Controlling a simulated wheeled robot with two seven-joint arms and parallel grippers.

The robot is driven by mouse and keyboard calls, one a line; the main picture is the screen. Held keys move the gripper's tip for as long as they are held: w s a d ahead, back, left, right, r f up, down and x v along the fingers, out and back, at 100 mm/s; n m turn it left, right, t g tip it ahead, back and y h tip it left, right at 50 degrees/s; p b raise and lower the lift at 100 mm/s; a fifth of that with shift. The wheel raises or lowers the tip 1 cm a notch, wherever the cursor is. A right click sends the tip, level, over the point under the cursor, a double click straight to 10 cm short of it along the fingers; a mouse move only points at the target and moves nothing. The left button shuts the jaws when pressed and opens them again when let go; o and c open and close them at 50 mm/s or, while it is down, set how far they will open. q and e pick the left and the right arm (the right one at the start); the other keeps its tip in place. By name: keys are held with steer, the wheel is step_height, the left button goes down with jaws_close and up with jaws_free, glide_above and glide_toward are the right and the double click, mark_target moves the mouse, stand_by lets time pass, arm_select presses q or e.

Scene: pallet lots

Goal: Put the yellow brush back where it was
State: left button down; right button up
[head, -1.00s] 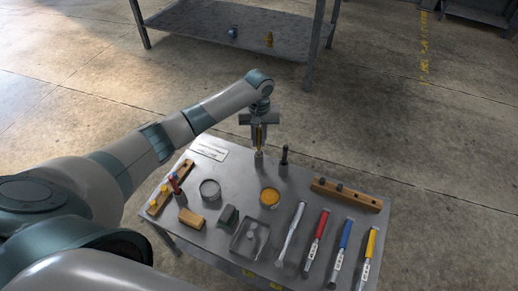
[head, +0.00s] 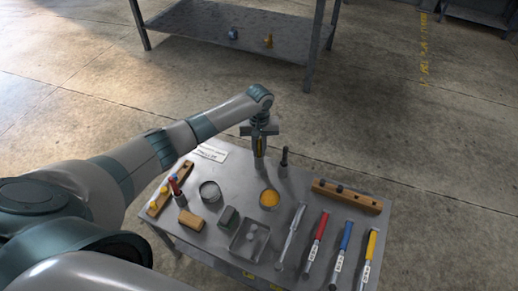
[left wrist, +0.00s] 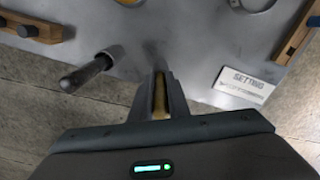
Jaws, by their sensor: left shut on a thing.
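My left gripper (head: 260,150) points down over the far edge of the grey table. It is shut on the yellow brush (head: 260,146), a narrow yellow strip between the fingers. In the left wrist view the fingers (left wrist: 161,95) close on the same yellow-brown handle (left wrist: 160,96). The brush's lower end is hidden by the fingers, and I cannot tell whether it touches the small grey holder below. A dark-handled tool (head: 284,157) stands upright just right of the gripper; it also shows in the left wrist view (left wrist: 85,73). My right gripper is not in view.
A white label card (head: 211,153) lies left of the gripper. A grey tin (head: 210,191), a yellow-filled pot (head: 269,198), a tray (head: 250,240) and a wooden rack (head: 347,196) stand nearer. Several tools, including a yellow-ended one (head: 371,246), lie at the right.

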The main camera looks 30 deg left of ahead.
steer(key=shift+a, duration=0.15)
arm_select(q)
steer(key=c, duration=1.7)
jaws_free()
steer(key=shift+f, duration=0.1)
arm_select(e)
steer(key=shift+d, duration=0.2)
arm_select(q)
steer(key=shift+r, duration=0.5)
step_height(320, 180, up, 10)
steer(key=shift+r, duration=0.6)
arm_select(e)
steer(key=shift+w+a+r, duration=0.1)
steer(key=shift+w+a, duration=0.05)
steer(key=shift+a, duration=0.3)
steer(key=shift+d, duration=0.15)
